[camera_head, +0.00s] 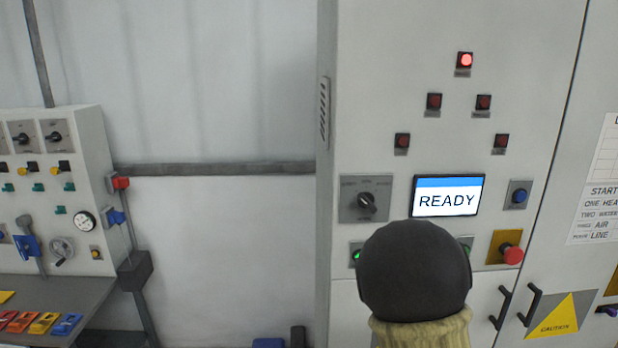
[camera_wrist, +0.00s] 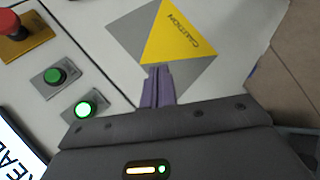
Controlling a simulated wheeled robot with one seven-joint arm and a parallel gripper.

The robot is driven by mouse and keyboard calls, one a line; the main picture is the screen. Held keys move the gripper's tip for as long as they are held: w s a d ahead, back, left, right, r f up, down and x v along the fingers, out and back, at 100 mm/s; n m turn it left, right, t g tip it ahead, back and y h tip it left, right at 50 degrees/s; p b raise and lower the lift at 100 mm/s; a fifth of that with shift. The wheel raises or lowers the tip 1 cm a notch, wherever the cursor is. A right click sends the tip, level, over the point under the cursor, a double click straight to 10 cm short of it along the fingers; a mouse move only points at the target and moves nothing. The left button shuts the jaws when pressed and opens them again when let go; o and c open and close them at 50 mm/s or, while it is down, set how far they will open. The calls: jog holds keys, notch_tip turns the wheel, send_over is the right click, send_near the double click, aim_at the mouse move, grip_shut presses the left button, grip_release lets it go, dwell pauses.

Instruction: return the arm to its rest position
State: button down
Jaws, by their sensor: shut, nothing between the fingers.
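My gripper (camera_wrist: 158,88) shows in the wrist view with its purple fingers shut together and nothing between them. Its tips lie over the yellow caution triangle (camera_wrist: 178,40) on the cabinet front; I cannot tell how far apart they are. In the head view my arm's dark rounded link covers part of the control panel, and the gripper is hidden. The cabinet (camera_head: 420,30) carries a screen (camera_head: 447,197) that reads READY.
A rotary switch (camera_head: 366,200), a blue button (camera_head: 519,196) and a red emergency button (camera_head: 513,255) surround the screen. A lit green button (camera_wrist: 85,108) is near my gripper. Door handles (camera_head: 531,304) stick out at the lower right. A side console (camera_head: 60,200) stands at the left.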

jog(key=s+a+f+m+g+y+b, duration=0.2)
jog(key=s+a+m, duration=0.2)
jog(key=s, duration=0.5)
jog(key=s+a+f+m+g+y+b, duration=0.2)
jog(key=s+a+m, duration=0.3)
jog(key=s, duration=0.5)
jog(key=a+g+y, duration=0.1)
jog(key=a, duration=0.1)
jog(key=shift+a+f+b, duration=0.3)
jog(key=shift+a+b, duration=0.05)
jog(key=shift+b, duration=0.05)
